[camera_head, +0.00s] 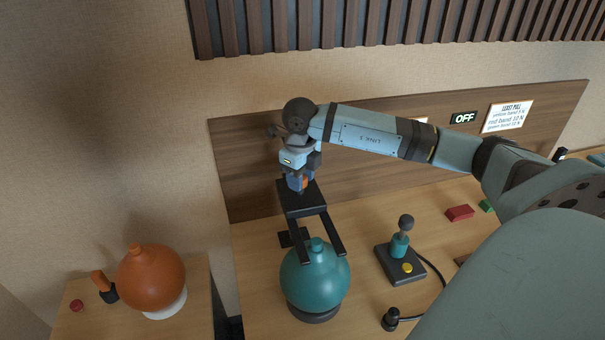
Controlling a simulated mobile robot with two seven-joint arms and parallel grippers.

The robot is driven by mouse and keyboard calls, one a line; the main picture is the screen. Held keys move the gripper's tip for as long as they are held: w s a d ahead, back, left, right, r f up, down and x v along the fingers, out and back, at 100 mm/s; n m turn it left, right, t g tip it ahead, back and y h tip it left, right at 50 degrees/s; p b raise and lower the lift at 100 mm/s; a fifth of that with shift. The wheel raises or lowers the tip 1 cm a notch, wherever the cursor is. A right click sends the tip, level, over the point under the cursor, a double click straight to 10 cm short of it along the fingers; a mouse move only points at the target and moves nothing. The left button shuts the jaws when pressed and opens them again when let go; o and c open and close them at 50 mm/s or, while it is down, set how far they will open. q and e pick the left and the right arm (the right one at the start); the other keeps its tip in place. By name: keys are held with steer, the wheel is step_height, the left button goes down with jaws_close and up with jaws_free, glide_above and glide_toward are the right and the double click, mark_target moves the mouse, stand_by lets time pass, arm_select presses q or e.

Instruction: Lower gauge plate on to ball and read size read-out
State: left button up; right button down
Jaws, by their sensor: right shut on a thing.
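A teal ball (315,281) with a short neck on top sits on a dark round base on the wooden table. A black gauge plate (303,203) with two parallel prongs is above and behind it. The prongs reach forward on either side of the ball's neck; I cannot tell whether they touch the ball. A small lit panel on the back board reads "OFF" (463,118). No size figure is legible. My left gripper is not in view.
A black joystick box (401,265) with a yellow button stands right of the ball, with a cable. A dark knob (391,319) is at the front. A red block (460,212) lies farther right. An orange ball (151,277) stands on a separate left table, across a gap.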

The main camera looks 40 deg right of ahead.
mark_target(301, 195)
steer(key=shift+f+b, duration=0.9)
steer(key=shift+f, duration=0.4)
steer(key=shift+f+b, duration=1.05)
steer(key=shift+f, duration=0.35)
steer(key=shift+s+f, duration=0.1)
steer(key=shift+f, duration=0.1)
